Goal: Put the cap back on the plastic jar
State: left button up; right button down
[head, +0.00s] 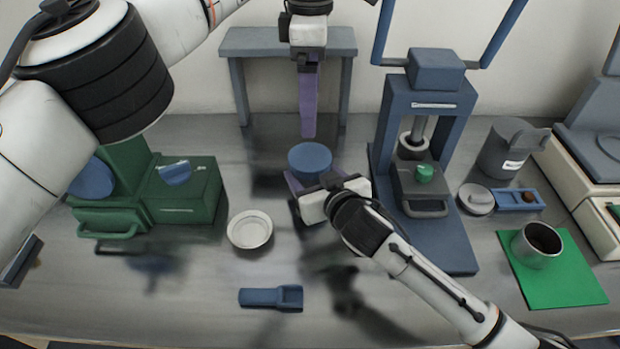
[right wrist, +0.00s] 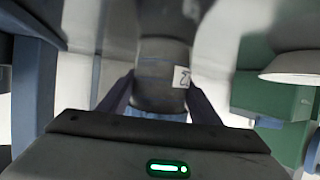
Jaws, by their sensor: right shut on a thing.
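The blue round cap (head: 310,157) lies level at the top of the jar, between my right gripper's fingers as seen in the head view. I cannot tell whether it is fully seated. The grey jar body (right wrist: 160,72), with a white label, shows in the right wrist view, between the purple fingers; the head view mostly hides it. My right gripper (head: 313,174) is shut on the jar. My left gripper (head: 308,133) points down above and behind the cap, apart from it, with nothing visible at its tips. Its fingers are seen edge-on, so their opening is unclear.
A white bowl (head: 250,244) and a blue scoop (head: 271,297) lie in front. A green machine (head: 187,203) stands left, a blue press (head: 440,235) right. Farther right are a grey jug (head: 506,160) and a metal cup (head: 533,252) on a green mat (head: 570,290). A grey stand (head: 238,42) is behind.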

jog(key=c, duration=0.5)
grip_release()
jog(key=shift+c, duration=0.2)
jog(key=shift+s, duration=0.1)
jog(key=v, duration=1)
jog(key=shift+d, duration=0.15)
jog(key=shift+s, duration=0.1)
